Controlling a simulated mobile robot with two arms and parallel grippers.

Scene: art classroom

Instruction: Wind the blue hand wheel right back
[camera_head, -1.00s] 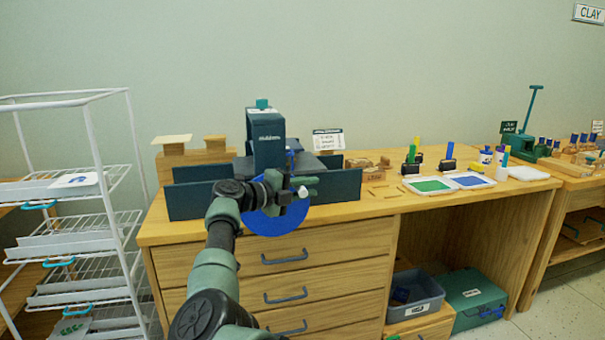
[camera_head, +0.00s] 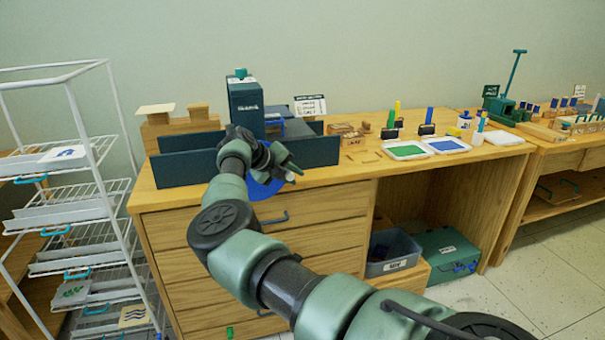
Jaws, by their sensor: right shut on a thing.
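The blue hand wheel (camera_head: 263,189) is on the front of the dark teal press (camera_head: 245,104), at the left part of the wooden bench. My right gripper (camera_head: 288,172) is in front of the wheel, at its upper right, and hides much of it. It is shut on the wheel's handle, whose pale end shows only slightly at the fingertips. My right arm comes in from the lower right across the drawers. My left gripper is not in view.
A white wire drying rack (camera_head: 100,187) stands close on the left. Green and blue ink trays (camera_head: 405,151) lie on the bench to the right. A grey bin (camera_head: 391,252) and green box (camera_head: 446,254) are below. Floor at lower right is clear.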

